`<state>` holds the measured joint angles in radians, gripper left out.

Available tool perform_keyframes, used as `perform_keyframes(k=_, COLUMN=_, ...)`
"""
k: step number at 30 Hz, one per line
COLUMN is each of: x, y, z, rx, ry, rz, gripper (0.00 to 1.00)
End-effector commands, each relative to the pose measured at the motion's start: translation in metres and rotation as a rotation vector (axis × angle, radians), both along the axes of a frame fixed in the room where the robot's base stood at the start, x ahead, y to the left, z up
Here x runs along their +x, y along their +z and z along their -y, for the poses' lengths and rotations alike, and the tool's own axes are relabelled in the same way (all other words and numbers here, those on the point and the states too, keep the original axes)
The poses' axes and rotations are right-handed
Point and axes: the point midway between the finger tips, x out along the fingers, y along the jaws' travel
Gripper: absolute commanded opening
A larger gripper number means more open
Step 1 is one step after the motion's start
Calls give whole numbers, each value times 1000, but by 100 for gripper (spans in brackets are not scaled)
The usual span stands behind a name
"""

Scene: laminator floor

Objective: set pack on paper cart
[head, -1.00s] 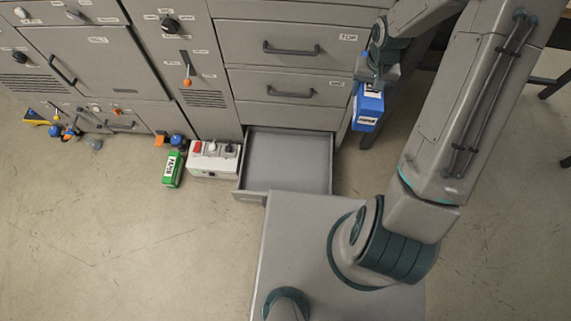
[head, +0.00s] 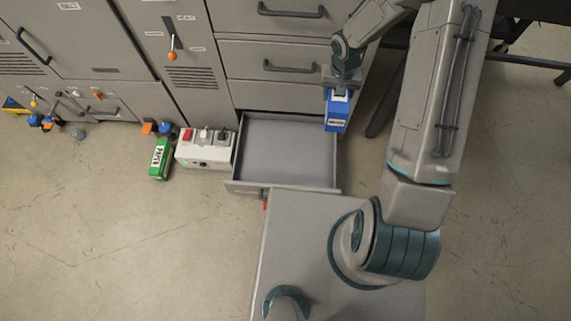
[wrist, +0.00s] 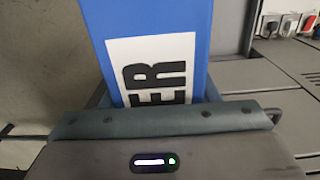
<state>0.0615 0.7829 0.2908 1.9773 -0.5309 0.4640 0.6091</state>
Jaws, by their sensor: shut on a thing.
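The pack is a blue box (head: 336,112) with a white label. It hangs from my gripper (head: 340,90) in the head view, at the right side of the open drawer; its height above the drawer is hard to tell. In the wrist view the blue pack (wrist: 205,25) fills the top middle, with "ER" readable on its label. My gripper (wrist: 160,110) is shut on the pack; the fingertips are mostly hidden. I cannot make out a paper cart in either view.
An open empty drawer (head: 245,187) juts from the grey cabinets. A white switch box (head: 205,163) and a green pack (head: 160,160) stand on the floor left of it. A dark table (head: 535,58) is at the upper right.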

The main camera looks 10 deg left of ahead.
Motion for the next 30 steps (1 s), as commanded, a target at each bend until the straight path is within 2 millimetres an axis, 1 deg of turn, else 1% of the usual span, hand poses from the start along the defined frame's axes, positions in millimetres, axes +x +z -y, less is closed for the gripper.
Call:
perform_keyframes(k=1, x=0, y=-22, z=-6, rx=0, ry=6, rz=0, gripper=0)
perform_keyframes(k=15, x=1, y=-140, z=-47, rx=-1, ry=15, rz=4, gripper=0)
perform_keyframes(k=30, x=-7, y=-268, z=-93, rx=5, ry=26, rz=5, gripper=0)
